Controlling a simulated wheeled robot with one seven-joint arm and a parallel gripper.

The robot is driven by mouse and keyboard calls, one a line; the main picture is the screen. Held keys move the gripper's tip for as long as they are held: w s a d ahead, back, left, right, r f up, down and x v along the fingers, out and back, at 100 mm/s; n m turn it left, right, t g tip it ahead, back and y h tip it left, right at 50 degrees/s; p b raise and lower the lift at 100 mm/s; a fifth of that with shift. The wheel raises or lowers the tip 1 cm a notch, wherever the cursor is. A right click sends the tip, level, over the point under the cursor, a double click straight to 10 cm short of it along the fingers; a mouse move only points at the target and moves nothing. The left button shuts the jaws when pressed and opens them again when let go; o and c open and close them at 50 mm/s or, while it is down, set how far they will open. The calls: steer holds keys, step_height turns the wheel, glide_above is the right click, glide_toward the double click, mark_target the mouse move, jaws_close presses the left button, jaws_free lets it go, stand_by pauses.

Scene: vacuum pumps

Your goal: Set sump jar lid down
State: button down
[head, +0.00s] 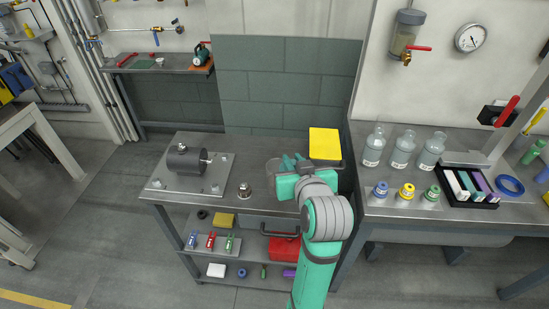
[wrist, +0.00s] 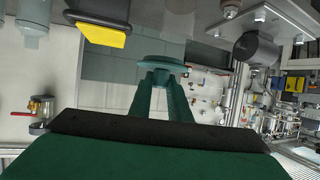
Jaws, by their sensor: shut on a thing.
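My gripper (wrist: 160,82) is shut on the sump jar lid (wrist: 160,63), a flat dark green disc with a raised rim, at the fingertips in the wrist view. In the head view my gripper (head: 291,160) is over the back right part of the grey bench (head: 215,150). The lid cannot be told apart from the teal fingers there. Whether the lid touches anything below is not clear.
A yellow-topped block (head: 324,144) stands close behind and right of my gripper; it also shows in the wrist view (wrist: 103,33). A dark cylindrical motor (head: 187,160) on a plate and a small metal fitting (head: 244,190) are to the left. Bare bench lies between motor and jar.

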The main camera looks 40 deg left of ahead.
steer(key=w+d+f+m+t+h, duration=0.2)
steer(key=w+d+f, duration=0.3)
steer(key=f, duration=0.6)
steer(key=shift+w, duration=1.25)
steer(key=shift+s, duration=0.1)
step_height(320, 180, down, 2)
steer(key=shift+f, duration=0.2)
steer(key=shift+a+f, duration=0.1)
steer(key=shift+f, duration=1.2)
steer(key=shift+f, duration=0.1)
